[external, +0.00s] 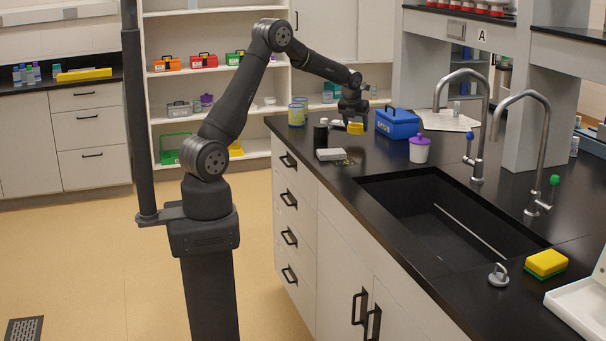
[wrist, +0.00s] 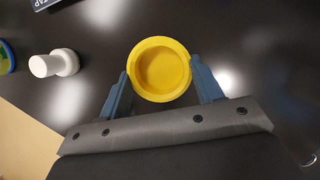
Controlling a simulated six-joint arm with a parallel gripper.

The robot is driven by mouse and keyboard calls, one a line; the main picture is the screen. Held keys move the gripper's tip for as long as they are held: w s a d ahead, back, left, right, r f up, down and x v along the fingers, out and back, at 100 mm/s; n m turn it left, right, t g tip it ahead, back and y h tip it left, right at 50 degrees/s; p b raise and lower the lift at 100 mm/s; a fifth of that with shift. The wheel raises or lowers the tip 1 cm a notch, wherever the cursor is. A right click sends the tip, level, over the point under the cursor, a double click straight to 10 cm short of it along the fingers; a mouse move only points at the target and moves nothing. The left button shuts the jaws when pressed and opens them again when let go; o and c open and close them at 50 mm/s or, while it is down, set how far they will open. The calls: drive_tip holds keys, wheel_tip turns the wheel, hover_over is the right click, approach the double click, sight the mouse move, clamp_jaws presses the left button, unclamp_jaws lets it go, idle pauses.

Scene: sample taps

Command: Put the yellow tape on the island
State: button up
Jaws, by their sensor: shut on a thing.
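The yellow tape (wrist: 160,69) is a round yellow ring between the two fingers of my gripper (wrist: 160,88) in the wrist view. The fingers press on its left and right sides. In the external view the tape (external: 355,128) is under my gripper (external: 354,117), at the far end of the black island top (external: 330,186). Whether it touches the island or is slightly above it, I cannot tell.
A blue toolbox (external: 397,123) stands right of the tape, and a white jar with a purple lid (external: 419,150) is nearer. The sink (external: 450,220) opens in front.

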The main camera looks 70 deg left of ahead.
sight(356, 131)
drive_tip(key=shift+f, duration=1.7)
drive_tip(key=shift+f, duration=0.15)
drive_tip(key=o, duration=1)
drive_tip(key=shift+r, duration=0.25)
drive_tip(key=v, duration=1.1)
drive_tip(key=shift+r, duration=0.1)
drive_tip(key=shift+o, duration=0.4)
drive_tip(key=shift+s+d+r, duration=0.15)
drive_tip(key=shift+r, duration=0.15)
